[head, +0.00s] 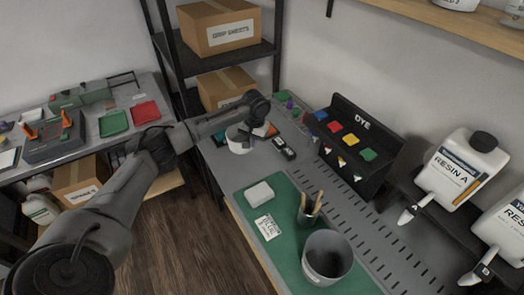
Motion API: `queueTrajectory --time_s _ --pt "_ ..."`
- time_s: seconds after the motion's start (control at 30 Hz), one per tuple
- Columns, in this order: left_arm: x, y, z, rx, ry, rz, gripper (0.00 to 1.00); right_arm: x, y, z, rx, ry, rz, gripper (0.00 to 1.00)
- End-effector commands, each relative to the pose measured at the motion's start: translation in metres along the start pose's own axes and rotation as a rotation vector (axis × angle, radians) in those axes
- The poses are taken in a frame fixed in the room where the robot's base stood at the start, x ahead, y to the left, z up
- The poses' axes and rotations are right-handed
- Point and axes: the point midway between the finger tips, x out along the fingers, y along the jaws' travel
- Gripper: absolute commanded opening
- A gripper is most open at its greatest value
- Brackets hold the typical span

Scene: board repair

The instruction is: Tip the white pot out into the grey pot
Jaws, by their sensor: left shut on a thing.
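The white pot (238,144) is at the far end of the workbench, below the end of my left arm. My left gripper (246,129) is shut on the white pot near its rim; the wrist partly hides the pot and the fingers are small. The pot looks about upright, and I cannot tell whether it touches the bench or what is in it. The grey pot (327,258) stands upright and open on the green mat (253,192), at the near part of the bench, well apart from the white pot. My right gripper is not in view.
A cup with sticks (309,212), a white block (259,193) and a white card (267,227) lie between the pots on or by the mat. A black dye rack (352,142) and resin bottles (462,168) line the right side. Shelving with boxes (219,26) stands behind.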

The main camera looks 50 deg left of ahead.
Motion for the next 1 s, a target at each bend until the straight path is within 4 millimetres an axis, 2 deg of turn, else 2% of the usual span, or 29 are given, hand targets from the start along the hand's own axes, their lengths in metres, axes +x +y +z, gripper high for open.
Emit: queueTrajectory --time_s 0.23,0.37,0.57,1.0 --pt "-0.01 0.0 0.0 -0.001 0.002 0.001 0.0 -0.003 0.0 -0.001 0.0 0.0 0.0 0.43" --pt "-0.021 0.009 0.0 -0.016 0.0 0.002 0.0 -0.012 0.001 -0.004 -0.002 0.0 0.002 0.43" --pt "-0.056 0.048 0.001 -0.084 -0.007 0.005 0.0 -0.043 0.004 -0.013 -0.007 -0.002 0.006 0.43" --pt "-0.151 0.159 0.015 -0.3 -0.03 0.002 0.0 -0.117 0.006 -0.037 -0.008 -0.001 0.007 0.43"
